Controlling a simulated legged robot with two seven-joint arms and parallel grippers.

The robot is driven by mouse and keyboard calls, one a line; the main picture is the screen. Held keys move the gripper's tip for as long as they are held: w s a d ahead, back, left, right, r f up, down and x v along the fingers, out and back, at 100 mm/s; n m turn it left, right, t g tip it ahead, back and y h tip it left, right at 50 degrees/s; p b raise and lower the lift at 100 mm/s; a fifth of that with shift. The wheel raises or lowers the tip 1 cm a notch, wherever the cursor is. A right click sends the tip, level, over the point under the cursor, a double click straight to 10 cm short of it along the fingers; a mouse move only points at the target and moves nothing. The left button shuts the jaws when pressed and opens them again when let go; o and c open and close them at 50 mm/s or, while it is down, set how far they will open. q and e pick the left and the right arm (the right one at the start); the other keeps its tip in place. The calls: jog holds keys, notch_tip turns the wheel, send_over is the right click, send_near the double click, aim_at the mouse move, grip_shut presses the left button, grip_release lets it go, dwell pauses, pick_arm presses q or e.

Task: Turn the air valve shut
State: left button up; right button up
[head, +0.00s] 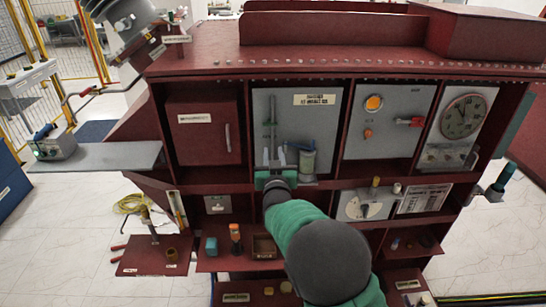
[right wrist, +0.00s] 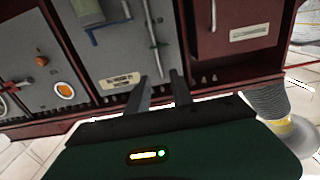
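No valve is clearly labelled as the air valve. The middle grey panel (head: 331,122) carries a green-grey cylinder (head: 307,160) with a blue lever beside it. The blue lever (right wrist: 105,31) shows better in the right wrist view, where the scene is upside down. A thin vertical rod (head: 271,115) stands left of the cylinder. The panel to the right has a red handle (head: 416,122). My right gripper (head: 274,157) is in front of the rod's lower part; its two fingers (right wrist: 162,92) are apart with nothing between them. My left gripper is not in view.
A red box door (head: 204,132) is left of the panel and a round gauge (head: 462,116) far right. Shelves below hold small parts, including an orange-topped bottle (head: 235,236). A grey side shelf (head: 100,156) juts out left. My right arm hides part of the lower shelves.

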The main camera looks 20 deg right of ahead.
jog(key=b+v, duration=0.5)
jog(key=v, duration=1.1)
jog(key=shift+d+f, duration=0.25)
jog(key=shift+d, duration=0.05)
jog(key=shift+a, duration=0.1)
